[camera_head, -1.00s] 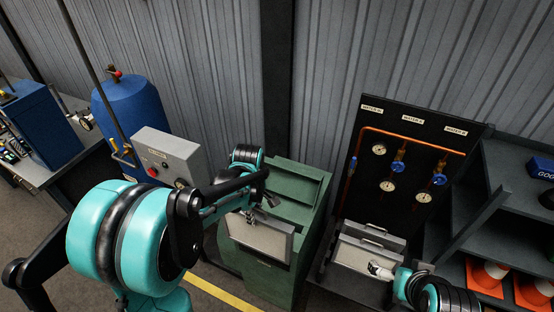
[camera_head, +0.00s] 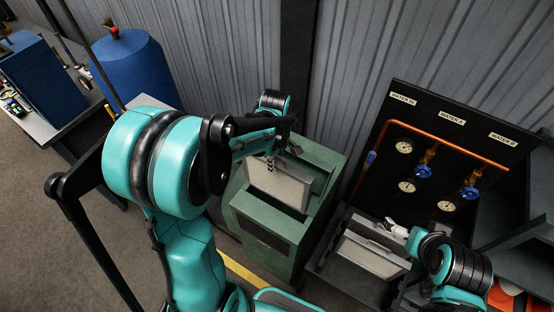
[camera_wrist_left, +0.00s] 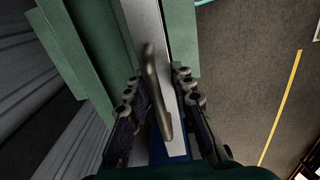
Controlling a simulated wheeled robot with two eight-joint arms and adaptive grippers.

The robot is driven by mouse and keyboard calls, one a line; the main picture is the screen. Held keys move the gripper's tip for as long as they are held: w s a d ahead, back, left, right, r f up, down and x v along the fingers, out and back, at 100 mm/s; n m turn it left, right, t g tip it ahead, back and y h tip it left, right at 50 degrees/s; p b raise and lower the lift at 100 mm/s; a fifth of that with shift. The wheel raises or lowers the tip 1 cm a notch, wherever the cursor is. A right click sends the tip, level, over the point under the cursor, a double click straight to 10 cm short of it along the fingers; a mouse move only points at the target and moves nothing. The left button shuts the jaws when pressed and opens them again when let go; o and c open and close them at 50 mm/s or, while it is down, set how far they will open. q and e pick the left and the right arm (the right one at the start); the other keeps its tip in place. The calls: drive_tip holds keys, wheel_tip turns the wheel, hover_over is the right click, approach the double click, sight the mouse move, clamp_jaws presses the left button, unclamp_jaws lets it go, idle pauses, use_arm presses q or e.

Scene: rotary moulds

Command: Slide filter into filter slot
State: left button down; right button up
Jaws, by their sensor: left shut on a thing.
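The filter (camera_head: 279,187) is a pale panel in a grey frame, held upright and slightly tilted at the open top of the green cabinet (camera_head: 265,238). My left gripper (camera_head: 270,164) is shut on the handle at the filter's top edge. In the left wrist view the dark handle (camera_wrist_left: 156,92) lies between the fingers of the left gripper (camera_wrist_left: 160,100), with the filter's light edge (camera_wrist_left: 147,22) beyond. Whether the filter's lower edge is inside the slot cannot be told. My right gripper (camera_head: 395,228) is beside another framed panel (camera_head: 372,254); its finger state is unclear.
A black gauge board (camera_head: 436,160) with copper pipe and blue valves stands behind the right panel. A blue tank (camera_head: 135,68) and a workbench (camera_head: 50,120) are at left. Dark shelves (camera_head: 515,235) are at far right. The corrugated wall is close behind the cabinet.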

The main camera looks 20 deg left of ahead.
sight(276, 177)
use_arm(q)
drive_tip(key=shift+f+b, duration=1.45)
drive_tip(key=shift+f, duration=0.8)
drive_tip(key=shift+f+b, duration=0.2)
drive_tip(key=shift+b, duration=0.2)
drive_tip(key=shift+f, duration=0.1)
drive_tip(key=shift+f+b, duration=1.45)
drive_tip(key=shift+b, duration=0.05)
drive_tip(key=shift+f, duration=0.25)
